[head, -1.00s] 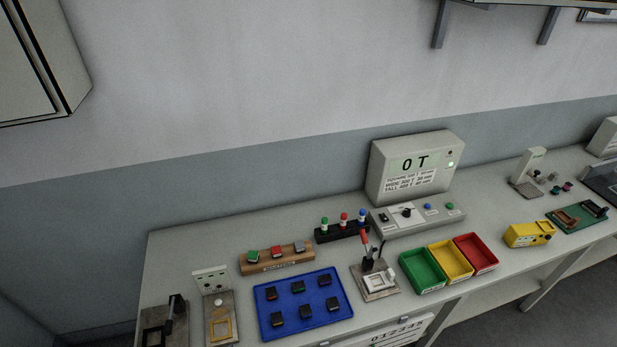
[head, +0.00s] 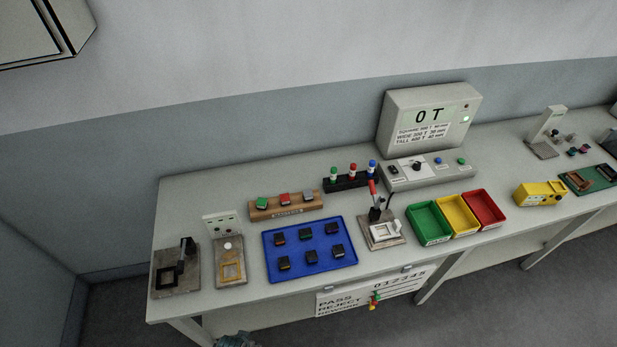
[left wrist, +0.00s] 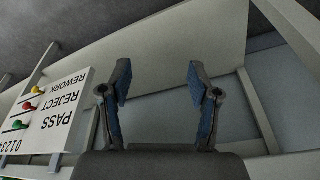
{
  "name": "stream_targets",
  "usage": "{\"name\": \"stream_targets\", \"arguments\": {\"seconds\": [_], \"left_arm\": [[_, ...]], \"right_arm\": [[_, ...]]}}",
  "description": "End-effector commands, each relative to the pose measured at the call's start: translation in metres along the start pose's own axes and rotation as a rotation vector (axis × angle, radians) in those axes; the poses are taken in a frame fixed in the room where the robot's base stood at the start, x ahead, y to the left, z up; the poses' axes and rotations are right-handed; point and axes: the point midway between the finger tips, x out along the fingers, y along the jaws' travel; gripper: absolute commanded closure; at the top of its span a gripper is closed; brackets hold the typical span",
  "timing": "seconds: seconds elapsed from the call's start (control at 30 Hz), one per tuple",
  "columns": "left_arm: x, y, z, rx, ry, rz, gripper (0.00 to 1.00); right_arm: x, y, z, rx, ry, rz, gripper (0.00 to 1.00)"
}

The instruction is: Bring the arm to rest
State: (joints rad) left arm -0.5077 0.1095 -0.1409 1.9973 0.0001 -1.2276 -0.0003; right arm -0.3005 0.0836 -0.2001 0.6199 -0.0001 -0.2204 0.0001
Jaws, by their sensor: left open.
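My left gripper (left wrist: 160,85) shows in the left wrist view with its two blue-padded fingers wide apart and nothing between them. Beyond the fingers are the bench's pale panel and the grey wall. The PASS/REJECT/REWORK board (left wrist: 58,112) appears upside down to the left of the fingers, apart from them. In the head view a small bluish piece, which looks like part of my left gripper, shows at the bottom edge below the bench front. My right gripper is in neither view.
The bench (head: 180,215) holds a blue tray (head: 352,258) of dark blocks, a lever fixture (head: 384,233), green (head: 428,222), yellow (head: 457,214) and red (head: 485,210) bins, and a display box (head: 430,120). The counter board (head: 345,301) hangs at its front. Floor is clear below.

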Motion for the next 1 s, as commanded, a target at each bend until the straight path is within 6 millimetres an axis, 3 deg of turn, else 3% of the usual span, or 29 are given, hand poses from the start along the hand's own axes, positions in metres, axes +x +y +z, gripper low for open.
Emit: {"name": "stream_targets", "arguments": {"seconds": [0.17,0.3,0.43,0.6,0.7,0.8,1.0], "left_arm": [[0.09,0.004,0.045,0.006,-0.045,0.005,0.38],[0.165,0.008,0.109,0.015,-0.087,0.01,0.38],[0.212,0.01,0.176,0.023,-0.12,0.014,0.38],[0.237,0.011,0.246,0.031,-0.15,0.016,0.38],[0.241,0.011,0.268,0.034,-0.158,0.017,0.38],[0.241,0.01,0.278,0.036,-0.161,0.017,0.38],[0.241,0.01,0.278,0.036,-0.161,0.017,0.38]], "right_arm": [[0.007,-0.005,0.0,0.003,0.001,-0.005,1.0],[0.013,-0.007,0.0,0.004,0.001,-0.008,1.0],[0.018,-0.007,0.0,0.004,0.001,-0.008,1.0],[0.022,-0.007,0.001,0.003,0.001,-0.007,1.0],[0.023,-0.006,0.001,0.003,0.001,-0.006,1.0],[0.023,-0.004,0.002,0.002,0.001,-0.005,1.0],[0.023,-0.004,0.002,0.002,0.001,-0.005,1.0]]}}
